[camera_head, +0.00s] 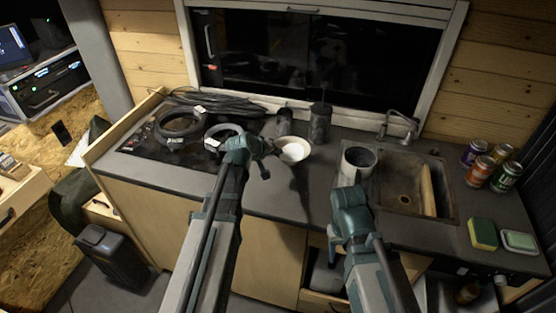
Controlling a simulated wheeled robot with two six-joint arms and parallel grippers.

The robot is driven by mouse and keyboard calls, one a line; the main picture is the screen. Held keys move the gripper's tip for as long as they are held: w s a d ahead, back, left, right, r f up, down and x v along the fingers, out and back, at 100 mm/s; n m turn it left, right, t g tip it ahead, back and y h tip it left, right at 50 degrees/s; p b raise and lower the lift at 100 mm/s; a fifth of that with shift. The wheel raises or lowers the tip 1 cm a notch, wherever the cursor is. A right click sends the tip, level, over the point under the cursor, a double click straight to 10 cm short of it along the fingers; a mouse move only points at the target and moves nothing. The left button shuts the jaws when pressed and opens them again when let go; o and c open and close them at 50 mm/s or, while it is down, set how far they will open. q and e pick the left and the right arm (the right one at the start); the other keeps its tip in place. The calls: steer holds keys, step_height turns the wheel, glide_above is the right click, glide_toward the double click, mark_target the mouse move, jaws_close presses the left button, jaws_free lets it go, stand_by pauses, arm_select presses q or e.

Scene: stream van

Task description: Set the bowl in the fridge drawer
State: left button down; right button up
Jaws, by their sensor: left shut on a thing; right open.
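The small white bowl (295,150) is at the back of the dark counter, near two dark canisters. My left gripper (270,158) is at the bowl's left side and is shut on it. I cannot tell whether the bowl touches the counter. My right gripper (334,243) is open, in front of the counter's front edge. Below it, a wooden drawer (314,300) stands pulled out under the counter. My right arm hides part of the drawer and its contents.
Coiled cables (181,122) lie on the left of the counter. A sink (405,190) is at the right, with several cans (477,170) and a yellow-green sponge (483,234) beyond it. A mug-like white container (356,163) stands behind my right wrist.

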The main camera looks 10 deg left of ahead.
mark_target(275, 169)
arm_select(q)
steer(key=shift+s+f+b, duration=0.1)
steer(key=shift+f+b, duration=1.6)
steer(key=shift+f, duration=0.05)
steer(key=shift+f, duration=0.2)
steer(key=c, duration=0.9)
jaws_free()
steer(key=shift+r, duration=0.1)
steer(key=shift+r, duration=0.1)
